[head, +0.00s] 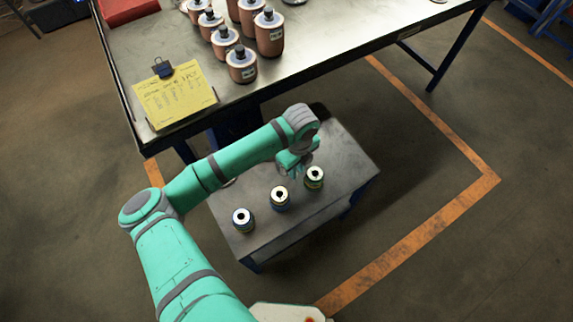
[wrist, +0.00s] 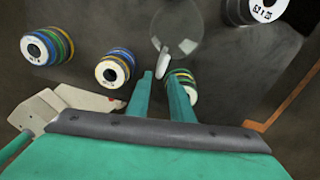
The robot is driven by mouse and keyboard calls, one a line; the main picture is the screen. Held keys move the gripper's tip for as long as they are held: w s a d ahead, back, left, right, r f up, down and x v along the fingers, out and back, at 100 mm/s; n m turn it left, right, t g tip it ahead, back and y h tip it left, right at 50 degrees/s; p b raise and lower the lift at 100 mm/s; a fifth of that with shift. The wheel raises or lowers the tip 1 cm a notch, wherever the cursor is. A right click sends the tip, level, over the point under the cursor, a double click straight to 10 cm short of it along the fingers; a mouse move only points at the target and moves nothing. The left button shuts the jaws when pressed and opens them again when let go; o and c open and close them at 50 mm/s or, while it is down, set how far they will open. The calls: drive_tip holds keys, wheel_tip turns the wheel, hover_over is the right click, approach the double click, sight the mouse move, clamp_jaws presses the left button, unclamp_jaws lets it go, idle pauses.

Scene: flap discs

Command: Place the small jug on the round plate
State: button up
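A clear, glassy round thing (wrist: 180,22) with a pale strip like a handle (wrist: 162,55) shows in the wrist view, just beyond my fingertips. It may be the small jug, but its shape is hard to make out. I cannot make out a round plate in either view.
Stacks of coloured discs stand on the small table: left (head: 243,220), middle (head: 280,197) and right (head: 315,177), the last close to my gripper. The larger table (head: 320,48) behind holds several brown jars (head: 270,35) and a yellow clipboard (head: 174,96).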

drive_tip(key=f, duration=0.7)
drive_tip(key=shift+w+a+f, duration=0.1)
drive_tip(key=shift+a, duration=0.1)
clamp_jaws()
